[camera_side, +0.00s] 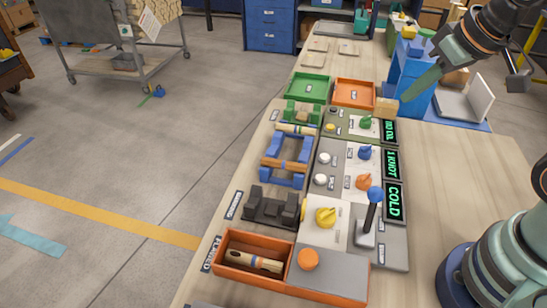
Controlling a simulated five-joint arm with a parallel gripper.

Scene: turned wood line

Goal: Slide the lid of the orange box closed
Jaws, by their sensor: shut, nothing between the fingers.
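The orange box (223,262) is at the bottom of the picture, with a label on its left side. Its left part is open, and a turned wood piece (253,262) with a dark band lies inside. The grey lid (330,277) is over the right part, with a round orange knob (308,259) near the lid's left end. My gripper (404,98) is at the upper right, far from the box, above the back part of the bench. Its fingers are shut and point down and to the left. Nothing shows between them.
A lever with a blue ball (375,195) stands just behind the lid. Knobs, displays (394,202) and several cradles (272,207) fill the bench behind the box. Green (306,87) and orange (354,93) trays lie farther back.

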